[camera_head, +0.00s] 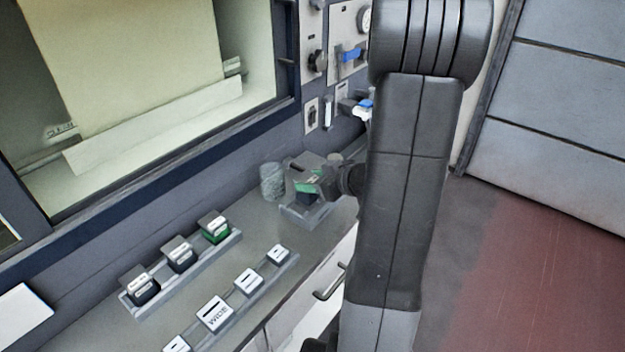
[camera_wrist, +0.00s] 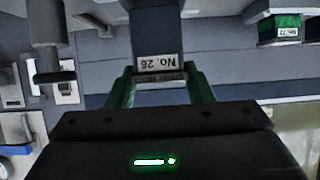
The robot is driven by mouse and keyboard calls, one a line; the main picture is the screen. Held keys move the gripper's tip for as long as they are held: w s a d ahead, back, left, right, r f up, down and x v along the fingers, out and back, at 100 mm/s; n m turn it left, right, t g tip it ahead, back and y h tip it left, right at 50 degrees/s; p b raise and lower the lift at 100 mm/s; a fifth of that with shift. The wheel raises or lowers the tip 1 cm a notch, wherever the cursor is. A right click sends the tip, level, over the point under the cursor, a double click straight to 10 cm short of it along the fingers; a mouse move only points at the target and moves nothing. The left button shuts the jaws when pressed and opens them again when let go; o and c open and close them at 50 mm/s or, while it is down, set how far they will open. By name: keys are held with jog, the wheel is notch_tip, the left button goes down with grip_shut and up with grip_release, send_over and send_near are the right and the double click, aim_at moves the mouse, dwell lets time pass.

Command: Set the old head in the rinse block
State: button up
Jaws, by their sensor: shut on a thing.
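My gripper (camera_head: 318,182) is shut over the far end of the counter. In the wrist view its green fingers (camera_wrist: 162,86) close on a dark head (camera_wrist: 156,42) with a white label that reads upside down as "No. 26". A low grey block (camera_head: 297,214), which looks like the rinse block, sits on the counter right below the gripper. The gripper and held head partly hide it. I cannot tell whether the head touches the block.
A grey rack (camera_head: 183,272) holds three dark heads, one with a green band (camera_head: 215,228); a green-banded head also shows in the wrist view (camera_wrist: 279,28). A front strip carries white labels (camera_head: 248,281). A glass jar (camera_head: 272,180) stands close left of the gripper. The wall panel has knobs and blue handles (camera_head: 352,54).

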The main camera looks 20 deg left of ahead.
jog(key=shift+f+b, duration=0.8)
jog(key=shift+f, duration=0.55)
dwell(0.6)
jog(key=o, duration=1.2)
jog(key=shift+c, duration=0.2)
jog(key=p+v, duration=0.2)
jog(key=v, duration=1.1)
jog(key=shift+d+r, duration=0.2)
jog(key=shift+d, duration=0.1)
jog(key=shift+s, duration=0.1)
jog(key=shift+b+x, duration=1)
jog(key=shift+x, duration=5.9)
